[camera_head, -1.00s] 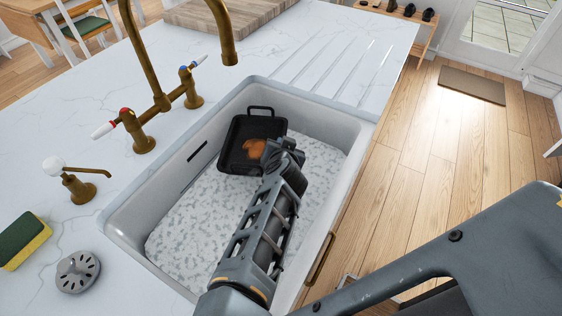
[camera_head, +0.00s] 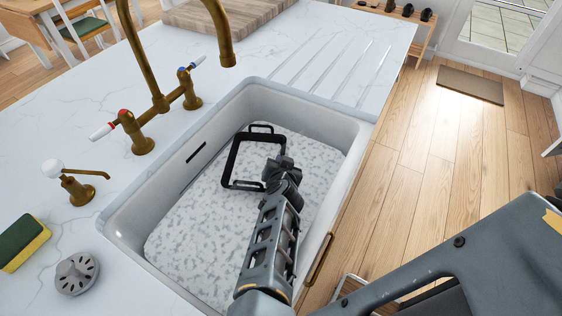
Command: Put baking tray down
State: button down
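The black baking tray (camera_head: 231,163) is low in the white sink, toward its far end.
The sink (camera_head: 117,228) has raised white walls around its speckled floor. A brass tap (camera_head: 158,105) rises at the left, its spout over the counter edge. A sponge (camera_head: 22,243) and a drain strainer (camera_head: 77,274) lie on the counter. The near sink floor is clear.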

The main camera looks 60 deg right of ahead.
jog(key=shift+f, duration=0.45)
jog(key=c, duration=1.3)
grip_release()
jog(key=shift+o, duration=0.2)
jog(key=shift+r, duration=0.55)
jog(key=b+v, duration=0.1)
jog(key=v, duration=1.1)
